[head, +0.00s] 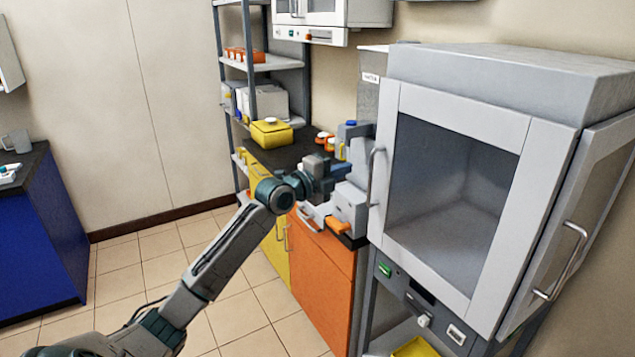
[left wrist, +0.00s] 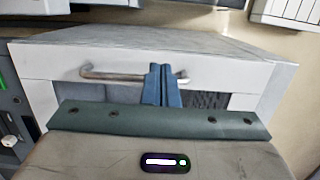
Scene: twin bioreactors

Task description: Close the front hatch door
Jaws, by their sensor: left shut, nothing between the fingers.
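The front hatch door (head: 545,170) is a light grey frame around a large window on the grey cabinet. In the head view it appears to lie against the cabinet front, though a small gap cannot be ruled out. Its bar handle (head: 374,178) is upright along the left edge. The handle also shows in the left wrist view (left wrist: 112,76), lying across the picture. My left gripper (head: 342,172) is just left of the handle. Its blue fingers (left wrist: 162,84) are together and empty, overlapping the handle in the wrist view; contact is unclear. My right gripper is not in view.
A second door with a bar handle (head: 568,260) is on the cabinet's right side. A dark counter with orange doors (head: 318,275) stands left, holding several small devices and a yellow box (head: 271,134). A shelf rack (head: 262,67) stands behind. The tiled floor is clear.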

